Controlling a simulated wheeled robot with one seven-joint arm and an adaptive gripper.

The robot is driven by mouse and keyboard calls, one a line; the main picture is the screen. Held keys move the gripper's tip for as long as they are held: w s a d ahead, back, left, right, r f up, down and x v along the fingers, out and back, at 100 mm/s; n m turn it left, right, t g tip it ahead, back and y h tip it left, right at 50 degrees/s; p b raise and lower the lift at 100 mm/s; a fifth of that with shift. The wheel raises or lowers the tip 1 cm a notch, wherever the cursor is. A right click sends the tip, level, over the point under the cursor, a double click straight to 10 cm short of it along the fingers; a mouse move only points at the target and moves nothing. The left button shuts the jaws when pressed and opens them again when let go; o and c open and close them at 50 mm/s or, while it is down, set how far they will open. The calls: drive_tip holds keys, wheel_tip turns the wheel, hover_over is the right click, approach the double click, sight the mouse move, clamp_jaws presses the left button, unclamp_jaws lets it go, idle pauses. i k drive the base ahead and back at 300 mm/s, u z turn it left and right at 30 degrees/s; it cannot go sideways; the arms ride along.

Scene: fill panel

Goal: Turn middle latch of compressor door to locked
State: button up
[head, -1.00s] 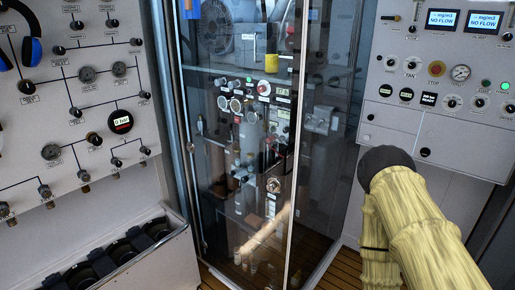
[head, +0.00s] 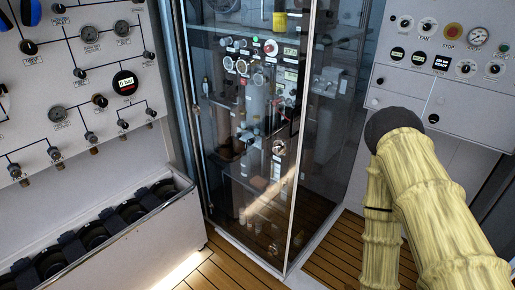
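The compressor door (head: 240,205) is a tall glass panel in a metal frame, in the middle of the head view. It looks closed. A small round silver fitting (head: 279,147) shows near its right edge. I cannot tell whether it is a latch on the door or a part behind the glass. The middle latch and its position cannot be made out with certainty. My arm, in a yellow cover with a dark cap, rises at the right, in front of the right panel. My gripper is not in view.
A panel of gauges and valves (head: 75,75) stands at the left above a grey trough (head: 165,215) holding dark round items. A control panel (head: 400,105) with knobs and a red stop button is at the right. Wooden floor (head: 225,265) is open before the door.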

sight(278, 147)
drive_tip(key=u, duration=0.55)
drive_tip(key=k, duration=1.25)
drive_tip(key=u, duration=1.15)
drive_tip(key=i, duration=1.5)
drive_tip(key=z, duration=0.8)
drive_tip(key=i, duration=0.45)
drive_tip(key=z, duration=0.45)
